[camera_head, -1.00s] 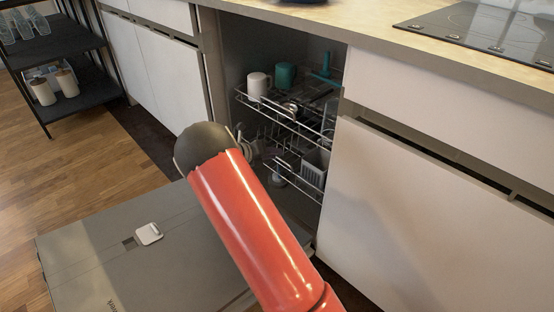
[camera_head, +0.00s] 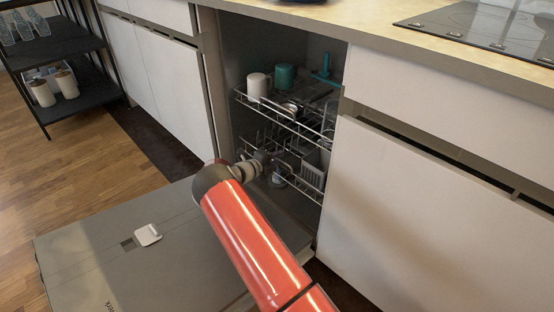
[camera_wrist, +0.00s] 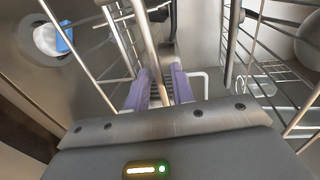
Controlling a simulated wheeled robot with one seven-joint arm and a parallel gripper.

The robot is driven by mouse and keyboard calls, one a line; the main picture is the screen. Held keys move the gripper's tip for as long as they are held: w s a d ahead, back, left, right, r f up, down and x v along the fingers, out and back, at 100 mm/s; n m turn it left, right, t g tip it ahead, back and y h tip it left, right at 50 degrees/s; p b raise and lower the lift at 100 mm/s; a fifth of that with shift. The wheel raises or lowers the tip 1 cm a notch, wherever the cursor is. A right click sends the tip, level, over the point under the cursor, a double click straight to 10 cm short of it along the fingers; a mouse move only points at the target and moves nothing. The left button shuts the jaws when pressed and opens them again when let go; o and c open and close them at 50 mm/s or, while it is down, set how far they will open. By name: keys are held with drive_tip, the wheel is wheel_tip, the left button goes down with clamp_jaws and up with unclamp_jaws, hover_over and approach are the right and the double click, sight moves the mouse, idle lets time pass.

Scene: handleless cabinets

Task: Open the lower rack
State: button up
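The dishwasher stands open, its door (camera_head: 85,265) folded down. The lower rack (camera_head: 308,193) is inside the cavity, under the upper rack (camera_head: 290,122). My gripper (camera_head: 283,170) reaches over the door to the front left of the lower rack; its fingertips are hard to make out there. In the wrist view, the two purple fingers of my gripper (camera_wrist: 161,88) stand apart. A metal bar (camera_wrist: 147,40) runs between them, with a gap seeming to remain. Wires of a rack (camera_wrist: 232,45) show on both sides. My arm hides part of the lower rack's front.
A white mug (camera_head: 258,86) and a teal cup (camera_head: 285,76) sit in the upper rack. A grey basket (camera_head: 314,168) is in the lower rack. White cabinets flank the dishwasher. A black shelf (camera_head: 62,100) stands at left; wooden floor lies clear before it.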

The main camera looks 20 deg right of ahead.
drive_tip(key=shift+w+d, duration=0.1)
clamp_jaws()
idle(0.3)
drive_tip(key=f+p+v, duration=0.1)
drive_tip(key=f+v, duration=0.2)
drive_tip(key=v, duration=1.2)
drive_tip(key=a+f+p+v, duration=0.1)
drive_tip(key=f+p+v, duration=0.1)
drive_tip(key=v, duration=1.4)
drive_tip(key=shift+s+f, duration=0.3)
drive_tip(key=shift+f, duration=0.3)
unclamp_jaws()
drive_tip(key=shift+a, duration=0.1)
drive_tip(key=shift+a, duration=0.1)
